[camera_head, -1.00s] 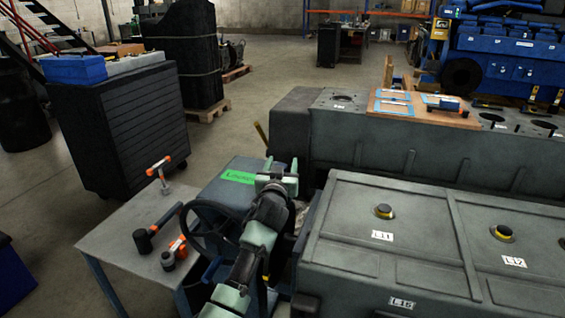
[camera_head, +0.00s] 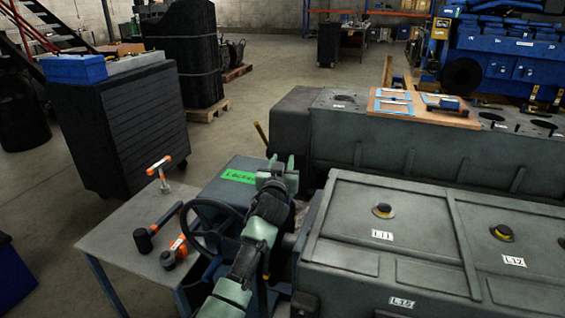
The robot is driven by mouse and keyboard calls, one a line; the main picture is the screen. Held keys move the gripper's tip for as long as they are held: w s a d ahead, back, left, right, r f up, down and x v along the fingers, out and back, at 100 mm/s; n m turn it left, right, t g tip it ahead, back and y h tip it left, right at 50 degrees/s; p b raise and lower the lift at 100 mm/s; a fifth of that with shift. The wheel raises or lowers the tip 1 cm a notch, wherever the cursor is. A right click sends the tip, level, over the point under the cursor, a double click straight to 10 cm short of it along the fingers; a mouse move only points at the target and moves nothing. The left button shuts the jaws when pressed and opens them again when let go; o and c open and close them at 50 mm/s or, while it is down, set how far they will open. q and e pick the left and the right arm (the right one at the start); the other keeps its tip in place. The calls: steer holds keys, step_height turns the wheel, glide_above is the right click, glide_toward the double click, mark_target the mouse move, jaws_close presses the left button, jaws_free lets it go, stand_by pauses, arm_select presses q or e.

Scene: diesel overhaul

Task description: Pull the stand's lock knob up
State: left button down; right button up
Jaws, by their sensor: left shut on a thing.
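My left gripper (camera_head: 277,176) is at the top of the blue stand housing (camera_head: 228,178), at its right side, beside the green "Locked" label (camera_head: 238,177). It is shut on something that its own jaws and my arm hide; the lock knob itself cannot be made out. A dark handwheel (camera_head: 213,228) is on the front of the stand, partly behind my left arm. My right gripper is not in view.
A grey side table (camera_head: 120,238) at left holds a hammer (camera_head: 150,232) and orange-handled tools (camera_head: 167,168). The grey engine block with covers (camera_head: 345,262) stands close on the right. Open floor (camera_head: 225,125) lies behind the table.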

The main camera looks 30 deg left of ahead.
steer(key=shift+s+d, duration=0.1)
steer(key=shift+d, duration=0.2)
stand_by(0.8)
